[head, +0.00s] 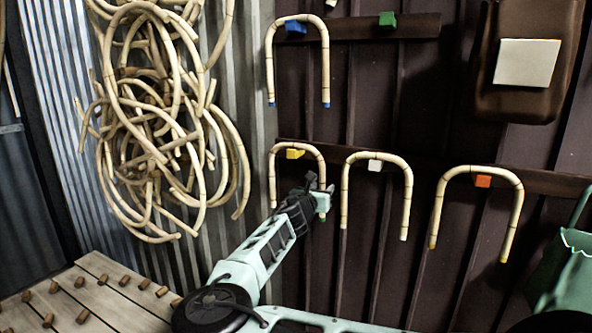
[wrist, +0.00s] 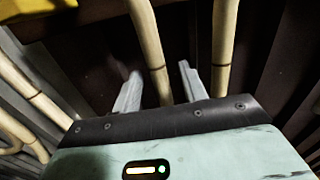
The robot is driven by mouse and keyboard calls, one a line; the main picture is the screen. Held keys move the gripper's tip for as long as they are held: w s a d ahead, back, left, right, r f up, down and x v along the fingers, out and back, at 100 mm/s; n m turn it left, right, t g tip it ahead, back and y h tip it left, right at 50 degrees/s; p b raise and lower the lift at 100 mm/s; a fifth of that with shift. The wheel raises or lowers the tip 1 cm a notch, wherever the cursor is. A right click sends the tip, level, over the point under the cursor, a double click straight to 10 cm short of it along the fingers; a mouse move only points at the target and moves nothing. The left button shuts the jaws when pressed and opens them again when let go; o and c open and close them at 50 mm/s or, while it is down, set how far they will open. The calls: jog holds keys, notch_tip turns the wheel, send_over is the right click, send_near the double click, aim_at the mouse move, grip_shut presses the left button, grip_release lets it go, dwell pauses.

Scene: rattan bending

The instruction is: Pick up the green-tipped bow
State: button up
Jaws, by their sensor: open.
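Several rattan bows hang on coloured pegs on the dark wall. The bow on the yellow peg (head: 318,160) has its right leg partly behind my gripper (head: 323,196). In the wrist view my gripper (wrist: 160,85) is open, and one rattan leg (wrist: 149,45) runs between its two fingers, not clamped. The bow on the blue peg (head: 269,65) has blue tips. The bow on the white peg (head: 407,190) has pale tips. The bow on the orange peg (head: 520,205) has yellow-orange tips.
A tangle of rattan hoops (head: 150,110) hangs at the left. A slatted wooden table (head: 105,290) with short pegs stands below it. A brown bag (head: 490,90) hangs at the upper right, above a green container (head: 570,260). Another rattan leg (wrist: 222,45) stands right of the fingers.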

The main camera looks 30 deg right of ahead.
jog(key=shift+w+d, duration=0.45)
jog(key=shift+d, duration=0.05)
grip_shut()
